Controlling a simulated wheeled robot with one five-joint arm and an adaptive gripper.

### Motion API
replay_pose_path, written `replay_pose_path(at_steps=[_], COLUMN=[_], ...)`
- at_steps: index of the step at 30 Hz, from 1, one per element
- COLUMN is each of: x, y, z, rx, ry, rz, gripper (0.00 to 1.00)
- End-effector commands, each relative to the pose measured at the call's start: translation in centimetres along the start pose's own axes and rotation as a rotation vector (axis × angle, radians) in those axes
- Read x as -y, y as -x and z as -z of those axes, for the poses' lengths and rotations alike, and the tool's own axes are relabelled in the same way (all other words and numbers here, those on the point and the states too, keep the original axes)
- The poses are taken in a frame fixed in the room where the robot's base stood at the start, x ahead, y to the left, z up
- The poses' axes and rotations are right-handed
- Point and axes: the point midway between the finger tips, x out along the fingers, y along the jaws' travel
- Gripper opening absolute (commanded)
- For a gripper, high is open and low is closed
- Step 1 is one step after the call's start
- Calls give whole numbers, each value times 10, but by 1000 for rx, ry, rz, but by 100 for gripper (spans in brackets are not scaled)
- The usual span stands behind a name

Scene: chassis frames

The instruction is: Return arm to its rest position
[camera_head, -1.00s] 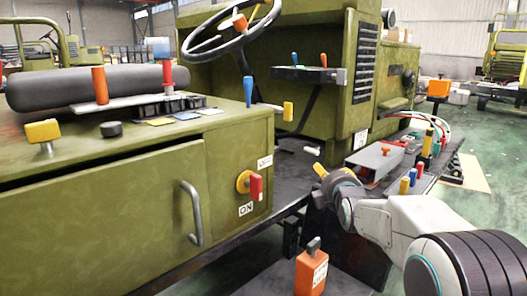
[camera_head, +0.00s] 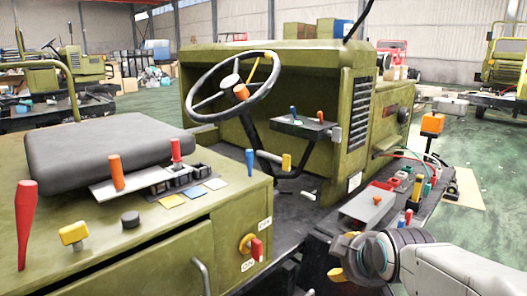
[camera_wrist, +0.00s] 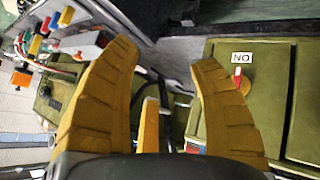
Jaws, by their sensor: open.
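My arm (camera_head: 455,270) reaches in from the lower right of the head view, with a white link and a dark ribbed joint. My gripper (camera_head: 337,256) is at its end, low in the picture, in front of the vehicle's side shelf. Its yellow fingers point left. In the wrist view my gripper (camera_wrist: 166,56) has its two ribbed yellow fingers spread wide with nothing held between them. A smaller yellow piece (camera_wrist: 149,125) shows between the fingers near the palm.
A green vehicle has a seat (camera_head: 105,145), a steering wheel (camera_head: 232,85) and a console (camera_head: 60,210) with coloured levers. A red rotary switch (camera_head: 256,248) is on the console side. A side shelf carries a grey box (camera_head: 368,205) and small coloured parts. Open green floor (camera_head: 490,165) lies right.

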Motion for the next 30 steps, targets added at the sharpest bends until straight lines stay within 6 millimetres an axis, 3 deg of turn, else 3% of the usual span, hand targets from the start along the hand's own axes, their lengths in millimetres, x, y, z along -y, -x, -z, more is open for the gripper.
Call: replay_pose_path(at_steps=[1, 6, 15, 21, 30], x=[-2, 17, 46, 57, 61], y=[30, 90, 169, 193, 198], z=[2, -25, -66, -81, -87], rx=[33, 167, 376, 448, 471], ry=[-52, -242, -498, -580, -604], rz=[22, 90, 144, 149, 151], gripper=[55, 55, 55, 55, 55])
